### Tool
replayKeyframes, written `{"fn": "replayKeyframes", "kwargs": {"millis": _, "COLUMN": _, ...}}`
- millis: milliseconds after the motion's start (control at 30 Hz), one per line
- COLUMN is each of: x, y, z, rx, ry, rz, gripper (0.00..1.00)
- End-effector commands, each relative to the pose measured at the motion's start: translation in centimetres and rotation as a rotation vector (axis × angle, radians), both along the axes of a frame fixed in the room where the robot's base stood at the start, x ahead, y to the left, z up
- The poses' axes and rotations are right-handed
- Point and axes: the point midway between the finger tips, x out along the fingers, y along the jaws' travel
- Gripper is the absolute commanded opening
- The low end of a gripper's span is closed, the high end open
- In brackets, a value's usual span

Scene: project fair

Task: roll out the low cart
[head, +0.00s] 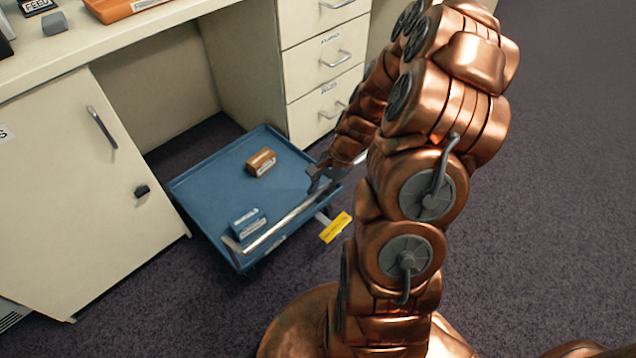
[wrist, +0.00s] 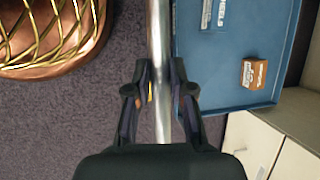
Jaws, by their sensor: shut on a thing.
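The low cart (head: 205,190) is a blue tray partly under the bench, in the gap between a cabinet and a drawer unit. Its silver push bar (head: 283,224) runs along the near side. My gripper (head: 318,180) is at the right part of this bar. In the wrist view, my gripper (wrist: 160,88) has its fingers on both sides of the bar (wrist: 160,35), shut on it. The cart's tray (wrist: 215,70) lies right of the bar there. A brown box (head: 261,162) and a blue box (head: 248,223) lie on the tray. The cart's wheels are mostly hidden.
A cream cabinet (head: 75,190) with a dark knob stands left of the cart. A drawer unit (head: 325,60) stands behind it to the right. A yellow tag (head: 336,227) hangs at the near side. Dark carpet (head: 560,220) is clear at the right.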

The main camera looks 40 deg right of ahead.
Motion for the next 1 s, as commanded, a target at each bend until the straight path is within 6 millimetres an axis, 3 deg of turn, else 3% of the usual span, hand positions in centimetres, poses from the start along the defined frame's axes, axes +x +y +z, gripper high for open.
{"fn": "replayKeyframes", "kwargs": {"millis": 400, "x": -0.12, "y": -0.14, "z": 0.01, "rx": -0.004, "ry": -0.003, "rz": 0.002, "gripper": 0.0}}
{"fn": "replayKeyframes", "kwargs": {"millis": 433, "x": -0.12, "y": -0.15, "z": 0.02, "rx": -0.004, "ry": -0.003, "rz": 0.002, "gripper": 0.24}}
{"fn": "replayKeyframes", "kwargs": {"millis": 633, "x": -0.14, "y": -0.09, "z": 0.01, "rx": -0.002, "ry": -0.001, "rz": 0.001, "gripper": 0.45}}
{"fn": "replayKeyframes", "kwargs": {"millis": 1000, "x": -0.17, "y": -0.19, "z": 0.22, "rx": -0.002, "ry": -0.002, "rz": 0.0, "gripper": 0.47}}
